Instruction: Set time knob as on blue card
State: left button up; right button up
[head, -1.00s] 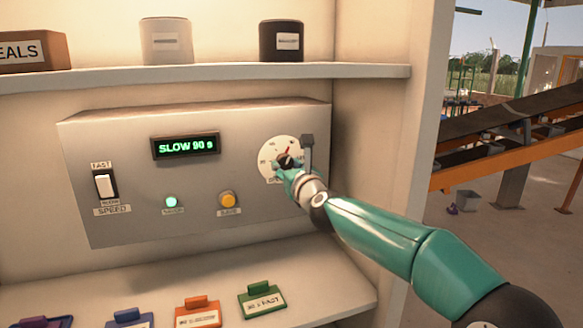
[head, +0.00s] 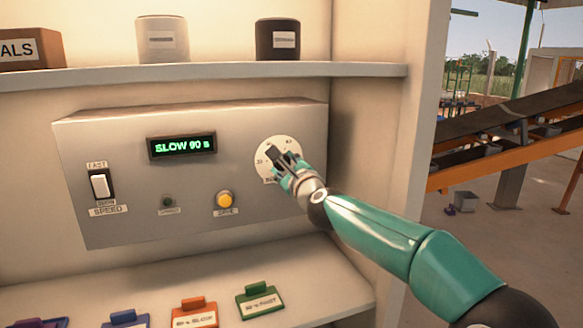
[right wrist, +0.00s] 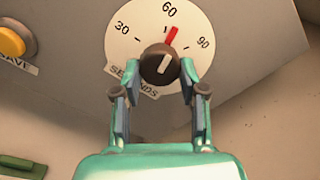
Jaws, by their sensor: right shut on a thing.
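The time knob (right wrist: 157,72) is dark, on a white dial (right wrist: 125,52) marked 30, 60 and 90 in the right wrist view. Its red pointer (right wrist: 171,35) points just right of 60. My right gripper (right wrist: 160,66) is shut on the knob, a finger at each side. In the head view my right gripper (head: 278,165) covers the knob and part of the dial (head: 262,150). The blue card (head: 128,320) is at the bottom of the head view, partly cut off, its writing not legible. My left gripper is not in view.
The panel's display (head: 182,146) reads SLOW 90 s. A speed switch (head: 100,186), an unlit lamp (head: 168,202) and a yellow button (head: 225,199) are left of the dial. Orange (head: 194,312) and green (head: 259,300) cards stand on the lower shelf.

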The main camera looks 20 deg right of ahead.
jog(key=shift+r+n, duration=0.2)
jog(key=shift+n, duration=1.4)
jog(key=shift+a, duration=0.1)
jog(key=o, duration=1.1)
jog(key=shift+a+f, duration=0.1)
jog(key=shift+o, duration=0.2)
jog(key=shift+s, duration=0.1)
jog(key=s, duration=1.1)
jog(key=shift+s+d, duration=0.3)
jog(key=shift+s, duration=0.05)
